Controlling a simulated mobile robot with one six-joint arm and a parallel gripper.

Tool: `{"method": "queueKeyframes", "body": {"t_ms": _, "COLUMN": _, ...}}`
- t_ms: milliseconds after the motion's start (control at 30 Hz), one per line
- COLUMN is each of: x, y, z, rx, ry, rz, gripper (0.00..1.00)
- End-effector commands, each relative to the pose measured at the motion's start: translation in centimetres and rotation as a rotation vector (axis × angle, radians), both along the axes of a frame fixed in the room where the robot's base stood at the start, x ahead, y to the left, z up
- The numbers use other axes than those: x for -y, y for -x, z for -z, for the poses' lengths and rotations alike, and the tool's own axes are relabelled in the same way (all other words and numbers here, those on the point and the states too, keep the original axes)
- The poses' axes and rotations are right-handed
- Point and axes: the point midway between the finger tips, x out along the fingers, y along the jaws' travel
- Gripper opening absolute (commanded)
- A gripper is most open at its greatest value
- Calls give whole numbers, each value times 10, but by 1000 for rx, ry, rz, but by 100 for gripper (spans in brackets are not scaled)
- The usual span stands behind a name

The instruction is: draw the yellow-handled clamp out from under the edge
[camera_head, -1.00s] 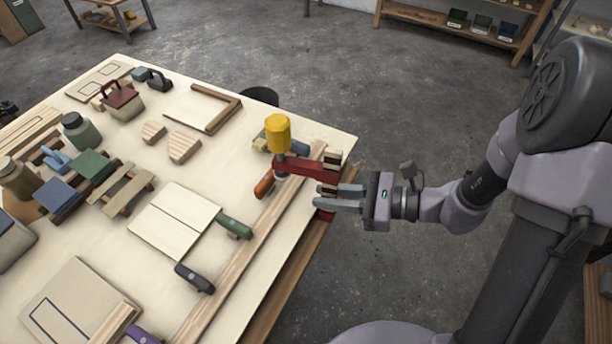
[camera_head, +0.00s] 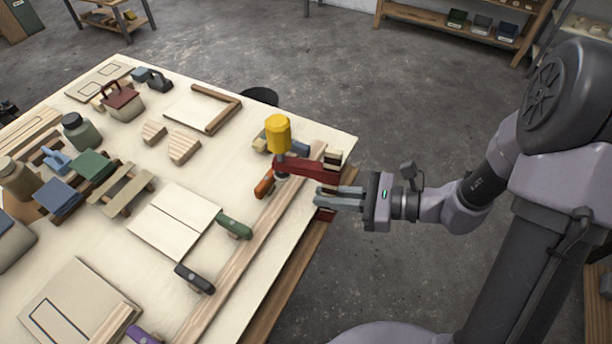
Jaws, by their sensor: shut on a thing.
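The clamp has a yellow handle (camera_head: 278,133) standing upright above the table's right edge. Its red upper arm (camera_head: 305,168) reaches from the handle toward the edge, and a lower red part shows below the tabletop's edge. My gripper (camera_head: 328,197) is at the table's right edge, with its fingers pointing left. It is shut on the clamp's red body, at the part just outside the edge. The fingers hide part of the clamp's body, and the part under the tabletop is hidden.
The plywood table (camera_head: 290,262) has a wooden strip along its right edge. An orange-handled tool (camera_head: 264,184) lies close left of the clamp. A green-handled tool (camera_head: 235,228) and a black-handled one (camera_head: 194,279) lie nearer. Right of the edge is open floor.

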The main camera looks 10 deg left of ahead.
Motion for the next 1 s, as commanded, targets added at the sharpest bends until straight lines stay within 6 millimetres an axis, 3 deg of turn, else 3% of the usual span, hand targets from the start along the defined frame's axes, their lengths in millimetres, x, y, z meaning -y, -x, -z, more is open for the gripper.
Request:
{"method": "queueKeyframes", "body": {"t_ms": 567, "x": 1, "y": 0, "z": 0, "rx": 0, "ry": 0, "rz": 0, "gripper": 0}}
{"method": "queueKeyframes", "body": {"t_ms": 1000, "x": 28, "y": 9, "z": -1, "rx": 0, "ry": 0, "rz": 2, "gripper": 0}}
